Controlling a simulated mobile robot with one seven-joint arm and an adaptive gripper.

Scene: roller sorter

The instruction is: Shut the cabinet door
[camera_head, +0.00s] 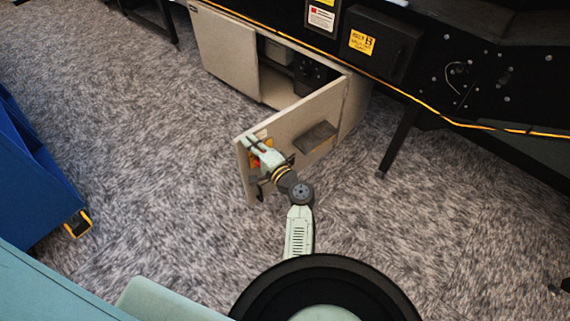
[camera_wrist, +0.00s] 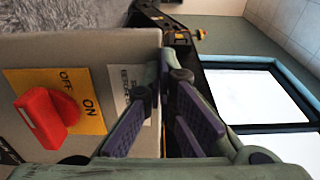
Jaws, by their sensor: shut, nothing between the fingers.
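The cabinet door (camera_head: 305,125) is a beige panel standing open, hinged at its right end and swung out from the grey cabinet (camera_head: 225,50). Its outer face bears a dark handle block (camera_head: 316,137) and a red knob on a yellow plate; the red knob (camera_wrist: 47,117) shows with "OFF" and "ON" in the wrist view. My gripper (camera_head: 254,145) is at the door's free edge, beside the knob plate. In the wrist view my gripper (camera_wrist: 162,87) has its fingers close together by that edge, holding nothing. Whether they touch the door is not clear.
The left cabinet panel is closed, and dark parts show inside the opening (camera_head: 290,65). A black machine (camera_head: 450,60) with a yellow edge strip stands above the cabinet, with a black leg (camera_head: 399,140). A blue bin (camera_head: 35,175) is at the left. Carpet floor is clear between.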

